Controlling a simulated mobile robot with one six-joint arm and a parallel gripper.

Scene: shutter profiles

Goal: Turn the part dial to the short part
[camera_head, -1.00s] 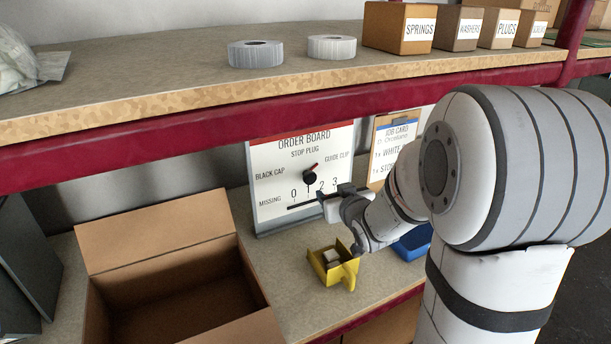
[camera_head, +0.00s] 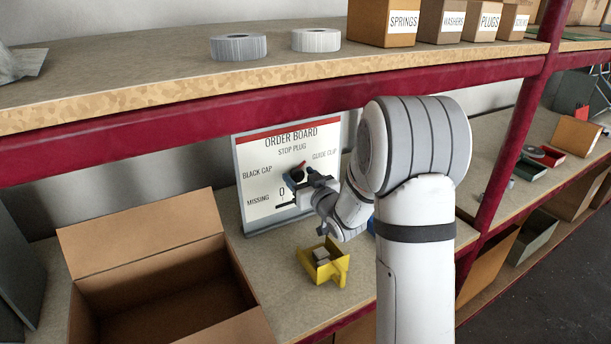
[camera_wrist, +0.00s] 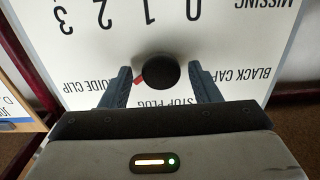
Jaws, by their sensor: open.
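The part dial is a round black knob (camera_wrist: 162,73) with a red pointer, on a white order board (camera_head: 255,150). In the wrist view the board is upside down, and the pointer aims at the GUIDE CLIP label (camera_wrist: 88,81). STOP PLUG (camera_wrist: 167,108), BLACK CAP (camera_wrist: 238,76) and MISSING (camera_wrist: 268,4) are the other labels. My gripper (camera_wrist: 160,70) is open, with one finger on each side of the knob. In the head view my gripper (camera_head: 304,182) partly covers the dial.
A yellow bin (camera_head: 334,272) with grey-white pieces stands below the board. An open cardboard box (camera_head: 140,228) is at left. The upper shelf's red beam (camera_head: 200,105) runs above the board. A card (camera_wrist: 14,105) shows at the wrist view's left edge.

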